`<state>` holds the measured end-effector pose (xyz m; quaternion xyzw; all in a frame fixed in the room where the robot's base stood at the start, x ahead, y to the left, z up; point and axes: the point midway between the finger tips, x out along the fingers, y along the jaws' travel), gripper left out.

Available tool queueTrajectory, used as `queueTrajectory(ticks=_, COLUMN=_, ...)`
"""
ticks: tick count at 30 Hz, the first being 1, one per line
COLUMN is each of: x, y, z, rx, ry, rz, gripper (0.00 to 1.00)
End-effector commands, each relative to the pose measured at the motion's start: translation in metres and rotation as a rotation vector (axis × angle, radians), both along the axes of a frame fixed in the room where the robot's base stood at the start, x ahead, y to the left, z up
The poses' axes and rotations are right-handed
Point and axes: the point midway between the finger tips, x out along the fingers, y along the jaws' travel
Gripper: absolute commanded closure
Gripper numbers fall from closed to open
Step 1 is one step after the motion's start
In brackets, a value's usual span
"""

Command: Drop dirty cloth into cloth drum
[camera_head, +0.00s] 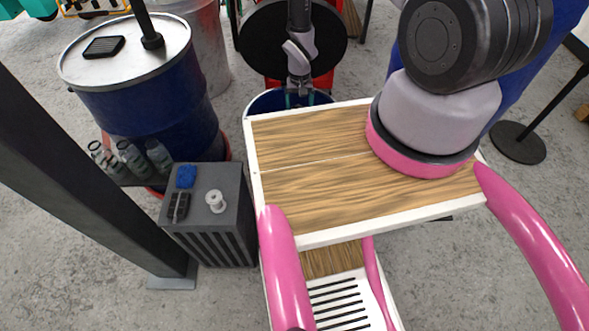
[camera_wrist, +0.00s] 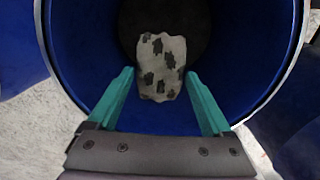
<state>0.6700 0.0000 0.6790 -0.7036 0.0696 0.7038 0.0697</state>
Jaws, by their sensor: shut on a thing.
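My gripper (camera_wrist: 160,76) has teal fingers and is shut on the dirty cloth (camera_wrist: 160,65), a pale cloth with dark blotches. In the wrist view the cloth is between the fingertips, against the dark inside of the blue cloth drum (camera_wrist: 245,50). The drum is open at the top, and its wall surrounds the fingers in that view. In the head view my gripper (camera_head: 299,98) points down at the drum (camera_head: 262,103), just past the far edge of the wooden top. That top hides most of the drum. I cannot make out the cloth in the head view.
A wooden cart top (camera_head: 325,170) with white edges lies in front of the drum. A closed blue drum (camera_head: 150,110) and a grey cabinet (camera_head: 220,235) with small items stand at the left. A grey metal bin (camera_head: 208,50) is behind. A dark post (camera_head: 80,150) rises at the left.

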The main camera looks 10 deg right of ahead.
Motion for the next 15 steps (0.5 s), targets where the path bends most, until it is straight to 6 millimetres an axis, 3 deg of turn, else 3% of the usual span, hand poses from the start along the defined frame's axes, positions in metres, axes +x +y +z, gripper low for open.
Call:
queueTrajectory(ticks=6, x=0.0000, y=-0.0001, z=-0.0133, rx=0.000, ry=0.000, rz=0.001, gripper=0.72)
queueTrajectory(ticks=14, x=0.0000, y=-0.0002, z=-0.0146, rx=0.000, ry=0.000, rz=0.001, gripper=0.72)
queueTrajectory(ticks=15, x=-0.0001, y=-0.0002, z=-0.0146, rx=0.000, ry=0.000, rz=0.001, gripper=0.12)
